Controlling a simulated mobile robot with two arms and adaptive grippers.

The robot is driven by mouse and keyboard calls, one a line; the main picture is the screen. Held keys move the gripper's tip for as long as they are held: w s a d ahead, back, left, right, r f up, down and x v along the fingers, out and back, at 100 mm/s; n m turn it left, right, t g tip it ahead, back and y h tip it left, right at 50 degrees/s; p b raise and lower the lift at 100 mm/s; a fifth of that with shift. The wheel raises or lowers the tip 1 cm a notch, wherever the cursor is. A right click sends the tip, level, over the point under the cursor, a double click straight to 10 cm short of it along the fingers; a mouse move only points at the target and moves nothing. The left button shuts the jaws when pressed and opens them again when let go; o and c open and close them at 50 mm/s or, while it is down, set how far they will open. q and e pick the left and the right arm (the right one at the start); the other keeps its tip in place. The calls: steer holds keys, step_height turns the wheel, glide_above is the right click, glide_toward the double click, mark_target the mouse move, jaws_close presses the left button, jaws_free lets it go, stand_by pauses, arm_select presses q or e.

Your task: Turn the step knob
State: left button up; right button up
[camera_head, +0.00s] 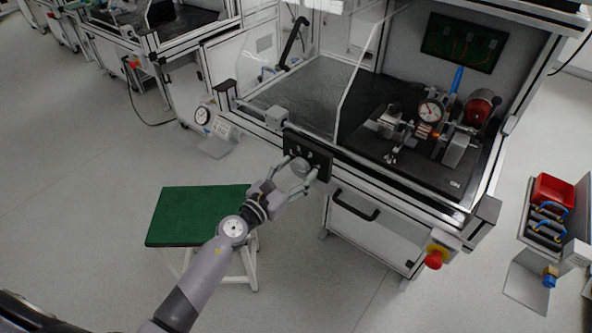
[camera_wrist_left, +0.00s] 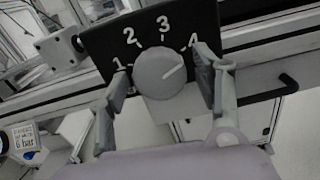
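The step knob (camera_wrist_left: 160,73) is a round grey dial on a black panel (camera_wrist_left: 102,45) with the white numbers 1 to 4 around its top. Its pale pointer line slants up and right, toward the 4. In the head view the panel (camera_head: 321,158) is on the front edge of the workbench, and the knob (camera_head: 300,165) is partly covered by my gripper. My left gripper (camera_wrist_left: 163,70) is open, with one finger on each side of the knob. Narrow gaps seem to show between fingers and knob; contact is hard to tell. My right gripper is out of view.
The workbench holds a test rig with a dial gauge (camera_head: 430,111) behind a clear screen. A red emergency button (camera_head: 433,259) and a black handle (camera_head: 357,205) are on its front. A green-topped stool (camera_head: 196,216) stands at left; open floor surrounds it.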

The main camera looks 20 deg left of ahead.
arm_select(q)
steer(key=c, duration=0.9)
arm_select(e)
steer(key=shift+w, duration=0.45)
arm_select(q)
steer(key=shift+n, duration=0.3)
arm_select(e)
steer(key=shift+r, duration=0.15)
arm_select(q)
steer(key=n+p, duration=0.1)
steer(key=n, duration=0.2)
steer(key=shift+r+n, duration=0.1)
steer(key=shift+n, duration=0.2)
steer(key=n+p, duration=0.1)
steer(key=n, duration=0.3)
steer(key=shift+n, duration=0.3)
steer(key=n+p, duration=0.1)
steer(key=n, duration=0.3)
steer(key=shift+p, duration=0.3)
steer(key=n+p, duration=0.1)
steer(key=n, duration=0.3)
steer(key=shift+n, duration=0.3)
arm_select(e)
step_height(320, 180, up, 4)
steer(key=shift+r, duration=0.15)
arm_select(q)
steer(key=shift+n, duration=0.3)
